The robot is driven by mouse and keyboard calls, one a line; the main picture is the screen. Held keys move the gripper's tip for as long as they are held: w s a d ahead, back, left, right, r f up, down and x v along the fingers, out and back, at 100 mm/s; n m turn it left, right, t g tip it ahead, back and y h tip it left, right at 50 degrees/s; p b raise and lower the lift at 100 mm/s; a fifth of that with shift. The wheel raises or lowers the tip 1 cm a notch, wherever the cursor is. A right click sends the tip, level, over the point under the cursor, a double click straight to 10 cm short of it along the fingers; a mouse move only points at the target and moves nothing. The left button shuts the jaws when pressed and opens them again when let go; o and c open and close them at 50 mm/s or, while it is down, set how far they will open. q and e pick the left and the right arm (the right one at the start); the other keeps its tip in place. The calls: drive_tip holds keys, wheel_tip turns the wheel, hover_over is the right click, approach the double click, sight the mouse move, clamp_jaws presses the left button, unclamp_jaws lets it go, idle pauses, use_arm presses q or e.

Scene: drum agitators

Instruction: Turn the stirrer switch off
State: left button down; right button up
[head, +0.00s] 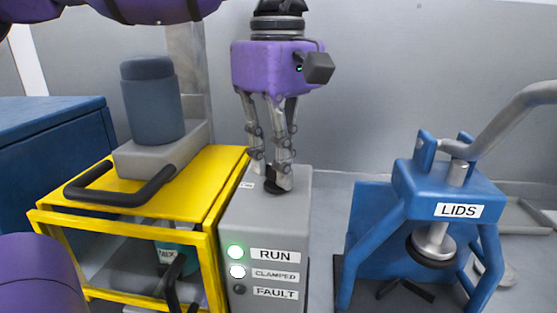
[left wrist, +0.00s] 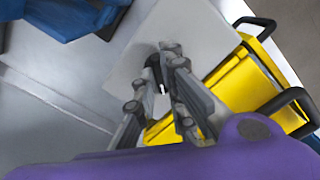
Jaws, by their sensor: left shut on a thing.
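The stirrer switch is a black knob (head: 272,186) on top of a grey control box (head: 270,225). It also shows in the left wrist view (left wrist: 153,66), with a small white mark on it. My left gripper (head: 270,172) points straight down over the box and is shut on the knob, its fingertips hiding part of it. In the left wrist view the fingers (left wrist: 167,62) lie at the knob. The box front has a lit green RUN lamp (head: 235,252), a lit white CLAMPED lamp (head: 237,271) and a dark FAULT lamp (head: 239,289). My right gripper is not in view.
A yellow frame (head: 215,180) with a black handle (head: 120,190) and a dark cylindrical motor (head: 152,105) stands left of the box. A blue LIDS press (head: 440,190) with a grey lever stands at the right. A blue cabinet (head: 55,140) is at far left.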

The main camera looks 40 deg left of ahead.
use_arm(q)
drive_tip(key=m, duration=0.5)
drive_tip(key=shift+m, duration=0.3)
drive_tip(key=shift+r+m, duration=0.1)
drive_tip(key=shift+m, duration=2.1)
drive_tip(key=c, duration=1.8)
unclamp_jaws()
wheel_tip(320, 180, up, 12)
drive_tip(key=shift+b, duration=0.3)
